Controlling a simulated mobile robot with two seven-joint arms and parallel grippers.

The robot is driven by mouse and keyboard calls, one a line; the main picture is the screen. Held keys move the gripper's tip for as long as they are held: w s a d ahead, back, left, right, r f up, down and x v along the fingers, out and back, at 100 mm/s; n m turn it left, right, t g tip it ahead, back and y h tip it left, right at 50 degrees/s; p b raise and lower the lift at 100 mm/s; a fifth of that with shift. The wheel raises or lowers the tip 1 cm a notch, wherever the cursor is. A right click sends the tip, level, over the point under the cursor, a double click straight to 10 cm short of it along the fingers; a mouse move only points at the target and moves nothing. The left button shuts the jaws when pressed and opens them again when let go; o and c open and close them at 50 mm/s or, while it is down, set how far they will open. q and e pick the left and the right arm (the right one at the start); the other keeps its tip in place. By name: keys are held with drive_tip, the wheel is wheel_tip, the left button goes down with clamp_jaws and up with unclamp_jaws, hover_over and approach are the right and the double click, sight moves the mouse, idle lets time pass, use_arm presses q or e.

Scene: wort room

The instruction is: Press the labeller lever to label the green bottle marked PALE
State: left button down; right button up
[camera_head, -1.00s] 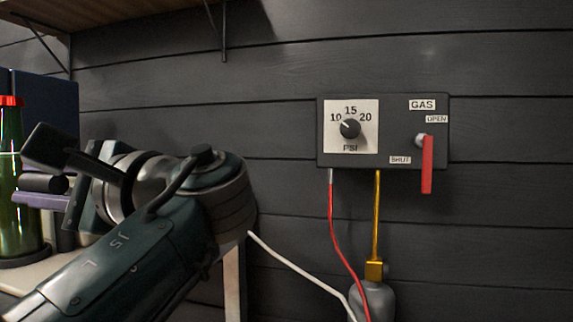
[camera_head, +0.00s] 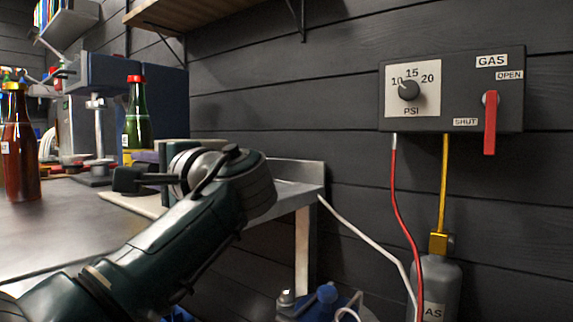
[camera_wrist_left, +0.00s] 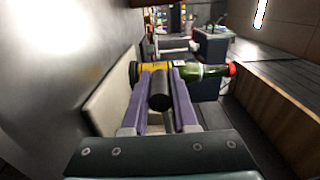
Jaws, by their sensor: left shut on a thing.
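A green bottle (camera_head: 138,128) with a red cap stands upright on the bench, left of centre in the head view. My left gripper (camera_wrist_left: 160,78) is shut on a black cylindrical grip (camera_wrist_left: 160,96), which looks like the labeller lever's handle. The labeller's body and the bottle's marking cannot be made out. My right gripper is not in view.
A brown bottle (camera_head: 20,150) with a yellow cap stands on the steel bench (camera_head: 60,228). A metal stand (camera_head: 97,135) is behind it. A gas panel (camera_head: 450,90) is on the dark wall, with hoses and a grey cylinder (camera_head: 440,285) below. A shelf (camera_head: 195,15) hangs above.

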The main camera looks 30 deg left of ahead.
use_arm(q)
drive_tip(key=shift+f, duration=0.25)
drive_tip(key=c, duration=0.7)
unclamp_jaws()
drive_tip(key=shift+r, duration=0.1)
drive_tip(key=d, duration=0.9)
drive_tip(key=shift+s+d+p, duration=0.3)
drive_tip(key=shift+s+d, duration=0.1)
drive_tip(key=shift+o, duration=0.3)
